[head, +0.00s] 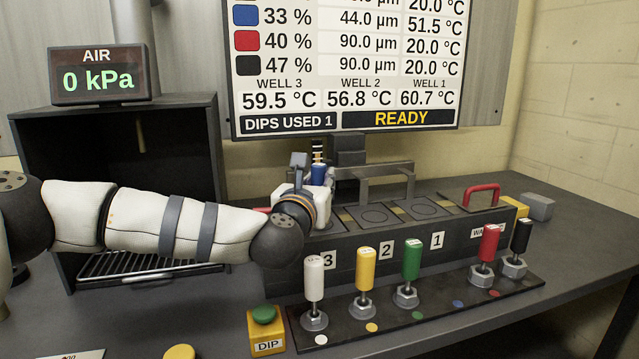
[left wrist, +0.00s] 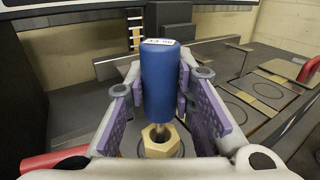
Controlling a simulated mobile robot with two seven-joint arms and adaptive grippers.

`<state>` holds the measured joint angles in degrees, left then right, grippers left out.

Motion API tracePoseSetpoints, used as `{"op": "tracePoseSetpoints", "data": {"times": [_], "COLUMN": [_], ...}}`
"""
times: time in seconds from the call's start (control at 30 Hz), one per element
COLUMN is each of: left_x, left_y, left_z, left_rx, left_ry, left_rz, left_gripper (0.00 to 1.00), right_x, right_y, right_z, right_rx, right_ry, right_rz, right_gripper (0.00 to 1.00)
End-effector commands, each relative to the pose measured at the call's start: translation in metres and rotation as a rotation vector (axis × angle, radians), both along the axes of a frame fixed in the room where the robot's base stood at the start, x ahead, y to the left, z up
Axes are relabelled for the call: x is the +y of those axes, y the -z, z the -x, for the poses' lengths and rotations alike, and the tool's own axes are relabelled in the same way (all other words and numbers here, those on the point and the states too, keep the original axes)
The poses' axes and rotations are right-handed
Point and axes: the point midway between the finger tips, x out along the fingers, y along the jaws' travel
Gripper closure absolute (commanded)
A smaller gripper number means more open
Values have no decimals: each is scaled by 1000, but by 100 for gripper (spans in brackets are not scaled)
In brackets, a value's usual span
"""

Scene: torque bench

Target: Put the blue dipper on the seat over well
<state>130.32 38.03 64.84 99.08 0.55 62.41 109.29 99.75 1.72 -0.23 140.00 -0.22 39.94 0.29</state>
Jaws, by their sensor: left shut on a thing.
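My left gripper (head: 316,185) is shut on the blue dipper (head: 319,173) at the back left of the well block (head: 300,248), on the well 3 side. In the left wrist view the purple-padded fingers stand on both sides of the blue dipper's handle (left wrist: 166,85), which is about upright. A brass hexagonal piece (left wrist: 161,139) with a hole shows at the dipper's lower end, around or beside the thin stem. I cannot tell whether the dipper rests on it. The well under the gripper is hidden. My right gripper is out of view.
White (head: 314,278), yellow (head: 365,268), green (head: 411,259), red (head: 488,243) and black (head: 521,237) dippers stand in the front rack. A grey bracket (head: 385,170) rises behind the wells. A red handle (head: 482,188) stands at the block's right. The screen reads READY, DIPS USED 1.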

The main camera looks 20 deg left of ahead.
Motion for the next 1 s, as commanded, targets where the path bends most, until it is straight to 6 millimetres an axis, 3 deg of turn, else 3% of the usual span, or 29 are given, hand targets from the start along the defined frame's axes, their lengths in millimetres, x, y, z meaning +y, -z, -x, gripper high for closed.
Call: {"op": "tracePoseSetpoints", "data": {"times": [0.33, 0.37, 0.43, 0.8, 1.0], "left_x": [0, -1, -1, -1, -4], "left_y": [3, 3, 2, -5, -2], "left_z": [0, 0, 0, 3, 47], "left_rx": [-4, -3, -4, -6, -3], "left_ry": [0, 1, 0, 1, 4], "left_rz": [1, 1, 1, 2, 3], "left_gripper": [100, 71, 57, 57, 57], "right_x": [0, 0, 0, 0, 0], "right_y": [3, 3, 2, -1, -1], "right_z": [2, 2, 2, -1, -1], "right_rx": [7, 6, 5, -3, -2], "right_ry": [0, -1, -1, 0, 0], "right_rz": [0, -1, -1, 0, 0], "right_gripper": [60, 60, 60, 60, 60]}}
